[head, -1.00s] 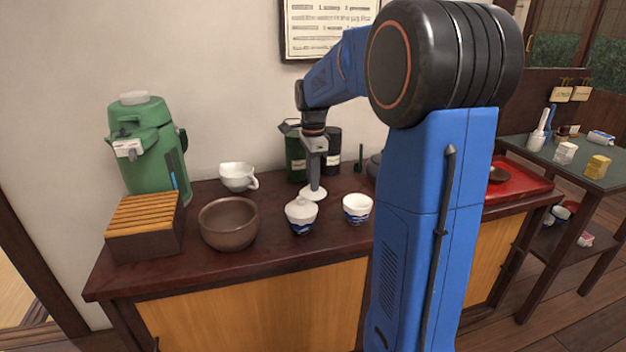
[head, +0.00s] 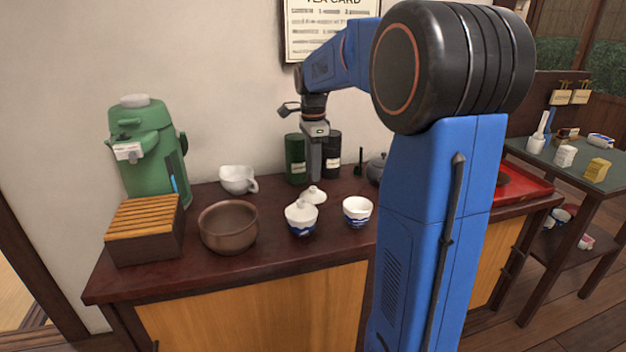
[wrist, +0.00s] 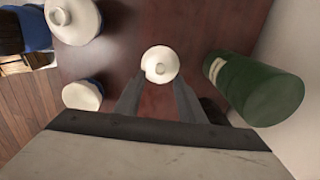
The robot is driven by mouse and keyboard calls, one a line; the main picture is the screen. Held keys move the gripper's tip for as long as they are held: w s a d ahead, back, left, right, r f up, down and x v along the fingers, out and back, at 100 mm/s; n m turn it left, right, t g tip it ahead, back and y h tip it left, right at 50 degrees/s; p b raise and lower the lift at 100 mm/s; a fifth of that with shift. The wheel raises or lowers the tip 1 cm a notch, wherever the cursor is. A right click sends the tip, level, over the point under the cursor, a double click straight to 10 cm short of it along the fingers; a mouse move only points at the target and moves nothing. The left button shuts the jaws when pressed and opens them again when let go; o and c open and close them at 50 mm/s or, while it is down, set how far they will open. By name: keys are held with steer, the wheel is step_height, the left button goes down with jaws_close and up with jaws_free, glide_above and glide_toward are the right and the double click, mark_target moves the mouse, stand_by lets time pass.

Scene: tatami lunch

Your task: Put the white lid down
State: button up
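The white lid (head: 313,195) lies knob up on the dark wood counter, just behind the lidded blue-and-white cup (head: 301,218). In the wrist view the lid (wrist: 160,64) shows just beyond my fingertips, apart from them. My gripper (head: 313,178) is above the lid, pointing down, with clear space between. In the wrist view my gripper (wrist: 157,88) is open, its two fingers apart and nothing between them. The lidded cup also shows in the wrist view (wrist: 73,20).
An open white-and-blue cup (head: 357,211) stands to the right. Green (head: 295,158) and black (head: 331,155) canisters stand close behind my gripper. A brown bowl (head: 228,227), a white spouted cup (head: 238,179) and a slatted box (head: 145,230) are at left.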

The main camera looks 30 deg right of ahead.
mark_target(313, 188)
step_height(313, 188, up, 7)
stand_by(0.3)
steer(key=s+a+f+n+t, duration=0.1)
steer(key=s+a+f+n, duration=0.3)
steer(key=s+n, duration=0.3)
steer(key=s+a+f+n+t, duration=0.2)
steer(key=s+a+f+n, duration=0.3)
steer(key=s, duration=0.8)
steer(key=s+a+f+n+t, duration=0.1)
steer(key=s+a+f+n, duration=0.4)
steer(key=s+n, duration=0.4)
steer(key=shift+s+a+t, duration=0.4)
steer(key=shift+s+a, duration=0.2)
steer(key=shift+a, duration=0.3)
